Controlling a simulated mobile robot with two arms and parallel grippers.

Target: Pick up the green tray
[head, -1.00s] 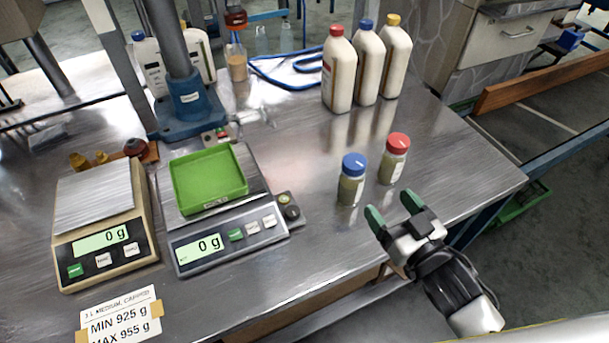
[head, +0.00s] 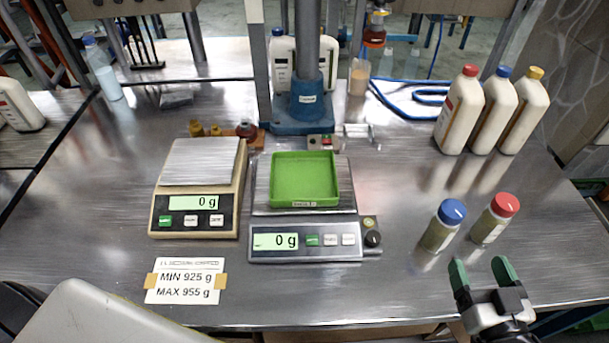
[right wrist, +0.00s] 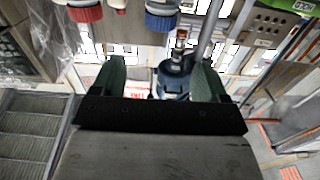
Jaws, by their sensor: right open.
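The green tray (head: 304,178) is a shallow square tray. It sits on the plate of the right-hand scale (head: 305,240), which reads 0 g. My right gripper (head: 481,270) is at the lower right of the head view, near the table's front edge. It is open and empty, to the right of the tray and apart from it. In the right wrist view its two green fingers (right wrist: 153,80) stand apart with nothing between them. A pale shape at the lower left of the head view may be part of my own body. My left gripper is not in view.
A second scale (head: 196,225) stands left of the tray. A blue-based column (head: 303,115) rises behind the tray. Several white bottles (head: 461,112) stand at the back right.

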